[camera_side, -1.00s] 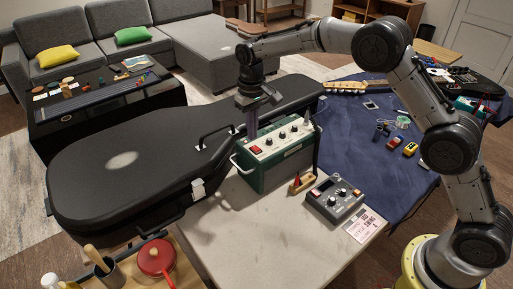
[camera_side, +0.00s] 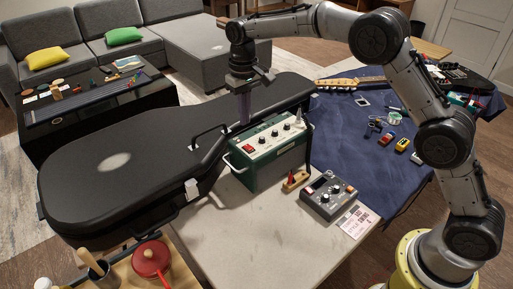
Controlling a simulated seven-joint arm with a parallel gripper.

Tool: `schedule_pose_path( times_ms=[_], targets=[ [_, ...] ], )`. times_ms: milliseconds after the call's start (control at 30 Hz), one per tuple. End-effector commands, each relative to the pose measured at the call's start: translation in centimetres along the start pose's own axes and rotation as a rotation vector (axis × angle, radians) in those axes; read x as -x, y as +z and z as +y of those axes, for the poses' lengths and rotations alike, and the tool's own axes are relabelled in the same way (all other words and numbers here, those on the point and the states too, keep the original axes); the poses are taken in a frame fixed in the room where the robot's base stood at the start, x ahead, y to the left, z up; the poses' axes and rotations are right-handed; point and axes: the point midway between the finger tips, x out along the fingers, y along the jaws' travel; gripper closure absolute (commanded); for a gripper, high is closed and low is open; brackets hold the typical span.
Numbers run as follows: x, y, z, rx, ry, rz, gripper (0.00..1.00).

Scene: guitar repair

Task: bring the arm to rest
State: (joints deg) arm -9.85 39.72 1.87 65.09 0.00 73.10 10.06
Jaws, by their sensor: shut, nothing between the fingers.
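My gripper (camera_side: 244,118) hangs pointing down in the side view, at the far left end of my bent arm. It is shut and holds nothing. Its fingertips are just behind the top left of the green amplifier (camera_side: 268,152), in front of the black guitar case's edge. I cannot tell whether the fingertips touch anything.
The closed black guitar case (camera_side: 120,170) lies left of the amplifier. A grey pedal (camera_side: 328,198) and a small wooden block with red on it (camera_side: 295,181) sit on the pale tabletop (camera_side: 245,230). A blue cloth (camera_side: 350,150) with a guitar neck (camera_side: 350,83) and small items lies right.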

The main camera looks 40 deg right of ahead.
Motion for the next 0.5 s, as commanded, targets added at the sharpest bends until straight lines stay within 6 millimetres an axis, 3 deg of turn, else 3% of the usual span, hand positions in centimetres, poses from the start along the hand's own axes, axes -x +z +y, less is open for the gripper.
schedule_pose_path(
  times_ms=[167,300,500],
  targets=[
    [6.2,0.5,1.3,-0.021,-0.017,0.103,1.00],
    [12.1,4.0,3.0,-0.044,-0.028,0.180,1.00],
    [17.8,10.8,5.4,-0.065,-0.036,0.278,1.00]
  ],
)
